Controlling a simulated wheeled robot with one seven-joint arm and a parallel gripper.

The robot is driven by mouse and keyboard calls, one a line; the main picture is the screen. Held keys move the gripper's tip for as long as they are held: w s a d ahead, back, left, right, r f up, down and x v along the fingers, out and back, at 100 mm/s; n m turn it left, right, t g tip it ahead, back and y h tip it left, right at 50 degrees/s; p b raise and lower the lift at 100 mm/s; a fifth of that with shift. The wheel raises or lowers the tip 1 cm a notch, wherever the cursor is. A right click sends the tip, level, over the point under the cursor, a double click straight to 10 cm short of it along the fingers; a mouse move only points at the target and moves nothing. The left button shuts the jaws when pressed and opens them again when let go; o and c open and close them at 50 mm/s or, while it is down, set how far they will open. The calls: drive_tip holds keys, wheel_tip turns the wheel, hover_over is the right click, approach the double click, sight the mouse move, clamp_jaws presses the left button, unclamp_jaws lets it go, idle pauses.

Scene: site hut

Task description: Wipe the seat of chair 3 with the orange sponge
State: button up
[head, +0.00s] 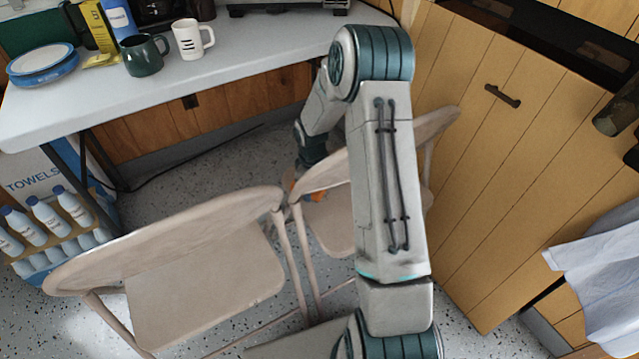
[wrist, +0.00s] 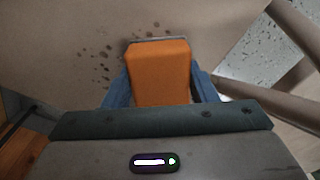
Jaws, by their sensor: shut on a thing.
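The orange sponge (wrist: 160,70) is between the blue fingers of my gripper (wrist: 160,82) in the wrist view, and the gripper is shut on it. A pale folding-chair seat (wrist: 75,40) lies under the sponge, with brown spots to the left of and beyond it. I cannot tell whether the sponge touches the seat. In the head view, a bit of orange (head: 316,194) shows over the seat of the right chair (head: 338,228); my arm hides much of that chair. A second pale chair (head: 190,285) stands to its left. I see no chair numbers.
A white table (head: 250,48) stands behind the chairs with a green mug (head: 145,56), a white mug (head: 189,40) and plates (head: 42,65). A bottle rack (head: 50,235) is at left. Wooden cabinets (head: 500,150) close off the right. Chair frames stand close together.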

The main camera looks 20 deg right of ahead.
sight(300, 200)
drive_tip(key=shift+s+a+f, duration=0.1)
drive_tip(key=shift+s+a, duration=0.15)
drive_tip(key=shift+a, duration=0.85)
drive_tip(key=shift+s+a, duration=0.25)
drive_tip(key=shift+a, duration=0.85)
drive_tip(key=shift+w, duration=0.85)
drive_tip(key=shift+w+d+p, duration=0.45)
drive_tip(key=shift+d, duration=1.85)
drive_tip(key=shift+w+d+p, duration=0.4)
drive_tip(key=shift+d+p, duration=0.1)
drive_tip(key=shift+d, duration=1.8)
drive_tip(key=shift+w+d+p, duration=0.45)
drive_tip(key=shift+d, duration=1.85)
drive_tip(key=shift+a, duration=0.1)
drive_tip(key=shift+r+p, duration=2.05)
drive_tip(key=shift+r, duration=1.05)
drive_tip(key=shift+w, duration=0.1)
drive_tip(key=shift+r+p, duration=1.05)
drive_tip(key=shift+r, duration=0.45)
